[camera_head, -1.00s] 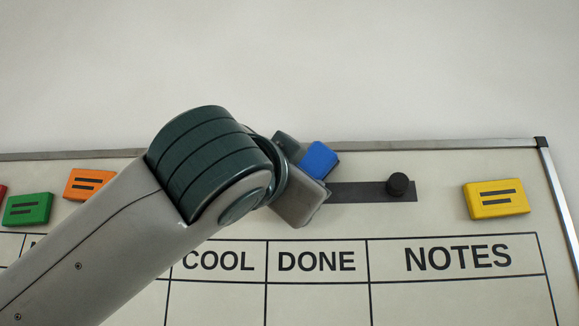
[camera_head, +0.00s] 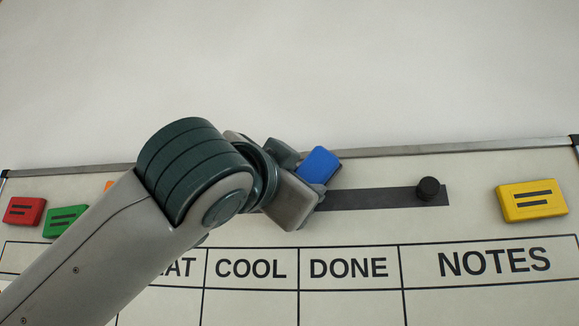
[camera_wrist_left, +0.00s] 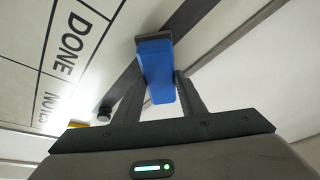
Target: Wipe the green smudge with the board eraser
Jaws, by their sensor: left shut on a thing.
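The board eraser, a blue block with a dark grey pad (camera_head: 319,165), shows just past my left gripper (camera_head: 306,176) in the head view. In the left wrist view the eraser (camera_wrist_left: 158,72) sits between the two fingers of my left gripper (camera_wrist_left: 158,92), which is shut on it. The eraser is in front of the dark strip near the board's top edge; I cannot tell whether it touches the board. No green smudge is visible; my arm hides part of the board. My right gripper is in neither view.
A whiteboard (camera_head: 480,215) has columns marked COOL, DONE and NOTES. A dark strip (camera_head: 375,197) with a black knob (camera_head: 428,189) runs along its upper part. Red (camera_head: 24,211), green (camera_head: 65,222) and yellow (camera_head: 531,200) magnets sit on the board. The wall above is bare.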

